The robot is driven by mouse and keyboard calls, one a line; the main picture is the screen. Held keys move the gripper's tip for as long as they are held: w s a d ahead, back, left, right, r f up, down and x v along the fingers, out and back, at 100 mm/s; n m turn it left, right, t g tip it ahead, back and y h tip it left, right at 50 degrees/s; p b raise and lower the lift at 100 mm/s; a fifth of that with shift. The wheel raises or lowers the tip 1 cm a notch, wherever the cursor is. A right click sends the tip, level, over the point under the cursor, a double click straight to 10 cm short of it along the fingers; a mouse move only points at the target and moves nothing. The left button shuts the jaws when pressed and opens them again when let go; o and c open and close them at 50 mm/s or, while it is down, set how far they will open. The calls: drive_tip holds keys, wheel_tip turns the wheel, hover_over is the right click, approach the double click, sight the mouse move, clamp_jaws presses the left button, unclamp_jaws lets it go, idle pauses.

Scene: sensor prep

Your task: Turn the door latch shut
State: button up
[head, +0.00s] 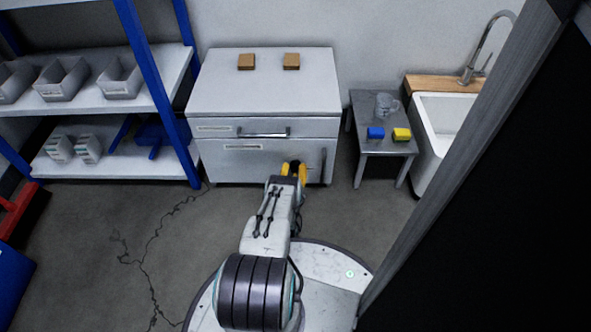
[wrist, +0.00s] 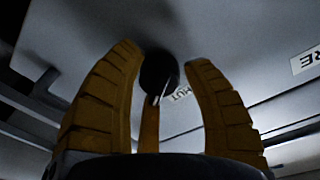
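The door latch (wrist: 158,72) is a dark round knob with a pale, thin mark or edge, seen in the wrist view on the pale door face. Part of a label ending in "UT" (wrist: 182,93) shows beside it. My gripper (head: 294,168) is at the cabinet's lower door (head: 235,163) in the head view. Its yellow fingers (wrist: 165,62) are apart, one on each side of the knob, with a third finger below it. The left fingertip is very close to the knob; contact is unclear. In the head view the gripper hides the latch.
The cabinet (head: 265,85) has a drawer handle (head: 264,133) above and a vertical door handle (head: 323,165) right of my gripper. Two brown blocks lie on top. A side table (head: 368,101) and sink stand right, a shelf rack (head: 170,70) left.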

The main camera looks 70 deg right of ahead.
sight(294, 146)
drive_tip(key=o, duration=0.4)
drive_tip(key=shift+w+a+f, duration=0.1)
drive_tip(key=shift+w+f, duration=0.05)
drive_tip(key=shift+r, duration=0.25)
drive_tip(key=shift+o, duration=1.2)
drive_tip(key=r, duration=0.8)
drive_tip(key=shift+d+r, duration=0.25)
drive_tip(key=shift+r, duration=0.15)
drive_tip(key=shift+a+r, duration=0.1)
drive_tip(key=shift+r, duration=0.6)
drive_tip(key=shift+c, duration=1.1)
drive_tip(key=shift+a+f, duration=0.1)
drive_tip(key=shift+f, duration=0.15)
